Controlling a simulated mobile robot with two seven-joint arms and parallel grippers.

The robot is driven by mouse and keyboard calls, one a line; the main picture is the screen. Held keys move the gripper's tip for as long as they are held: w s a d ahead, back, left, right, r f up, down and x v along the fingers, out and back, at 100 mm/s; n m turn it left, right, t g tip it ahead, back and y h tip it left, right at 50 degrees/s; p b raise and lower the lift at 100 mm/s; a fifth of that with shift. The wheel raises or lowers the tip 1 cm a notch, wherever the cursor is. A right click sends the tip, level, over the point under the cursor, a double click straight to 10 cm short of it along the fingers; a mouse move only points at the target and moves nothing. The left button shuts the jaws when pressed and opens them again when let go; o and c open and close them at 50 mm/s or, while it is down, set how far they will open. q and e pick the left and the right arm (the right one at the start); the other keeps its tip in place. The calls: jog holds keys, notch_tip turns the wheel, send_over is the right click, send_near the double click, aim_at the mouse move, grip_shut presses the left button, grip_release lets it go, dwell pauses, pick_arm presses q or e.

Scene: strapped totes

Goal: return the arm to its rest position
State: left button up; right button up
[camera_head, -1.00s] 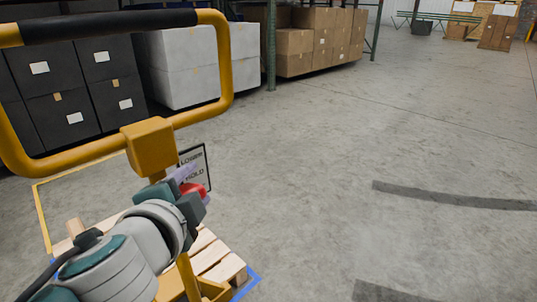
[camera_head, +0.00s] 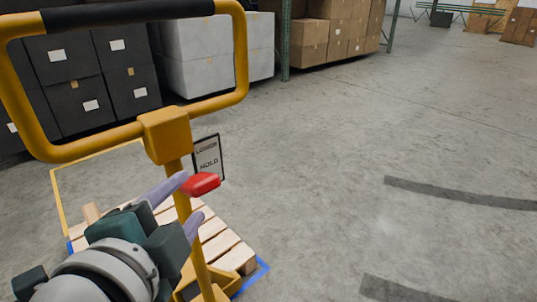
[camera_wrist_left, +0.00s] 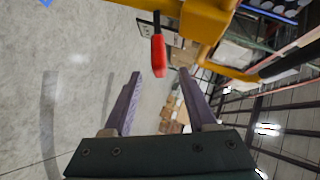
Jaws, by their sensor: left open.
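My left gripper (camera_head: 191,196) is open, its two purple fingers spread apart and pointing toward the yellow post of a pallet jack (camera_head: 166,135). A red lever (camera_head: 201,184) sticks out from the post beside the small sign. In the head view the upper fingertip appears close to the lever. In the left wrist view the open gripper (camera_wrist_left: 159,75) has nothing between its fingers. There the red lever (camera_wrist_left: 158,56) hangs ahead of the gap, just beyond the tips. Whether a finger touches the post or lever cannot be told. My right gripper is not in view.
A wooden pallet (camera_head: 237,257) lies by the jack inside blue and yellow floor markings. A sign (camera_head: 208,158) stands by the post. Dark boxes (camera_head: 58,60), white boxes (camera_head: 200,72) and shelved cartons (camera_head: 338,38) are behind. The concrete floor at right is clear.

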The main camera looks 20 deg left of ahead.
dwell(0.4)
pick_arm(q)
jog(key=s+a+r+n+g+p, duration=0.3)
jog(key=s+r+n+g+p, duration=0.1)
jog(key=s+n+g+p, duration=0.25)
jog(key=s+d+r+n+g+h+p, duration=0.2)
jog(key=s+d+r+g+h+p, duration=0.25)
jog(key=s+d, duration=0.3)
notch_tip(320, 180, up, 36)
jog(key=t+p, duration=0.1)
jog(key=p, duration=3.6)
jog(key=shift+s+a+h, duration=0.3)
jog(key=shift+s+h, duration=0.05)
jog(key=shift+s, duration=0.05)
jog(key=shift+f, duration=0.1)
